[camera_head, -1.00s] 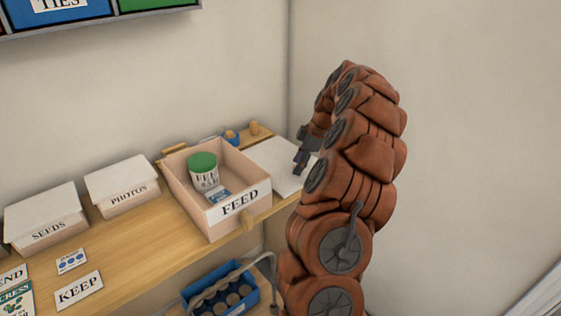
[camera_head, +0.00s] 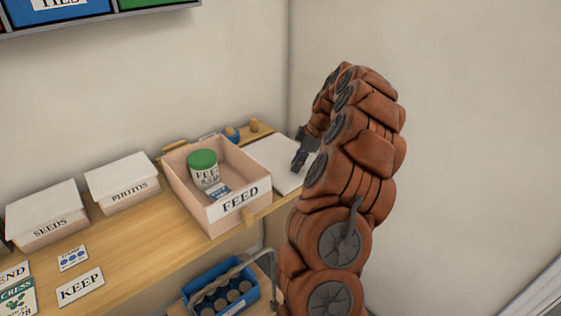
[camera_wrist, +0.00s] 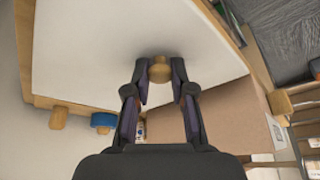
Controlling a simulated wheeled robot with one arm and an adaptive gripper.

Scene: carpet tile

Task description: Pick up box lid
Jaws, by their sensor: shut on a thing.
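The white box lid (camera_head: 270,158) lies at the right end of the wooden shelf, beside the open FEED box (camera_head: 258,200). It also fills much of the wrist view (camera_wrist: 110,50), where a round wooden knob (camera_wrist: 159,72) shows on it. My gripper (camera_wrist: 160,75) is shut on this knob, one finger on each side. In the head view my gripper (camera_head: 298,163) is at the lid's right part, and my arm hides the lid's right edge. Whether the lid touches the shelf cannot be told.
The FEED box holds a green-capped tin (camera_head: 203,168) and a small packet. Lidded SEEDS (camera_head: 45,218) and PHOTOS (camera_head: 122,185) boxes stand to the left. A blue crate (camera_head: 222,290) is below. Pegs and a blue roll (camera_head: 232,134) sit behind the lid. The wall is close on the right.

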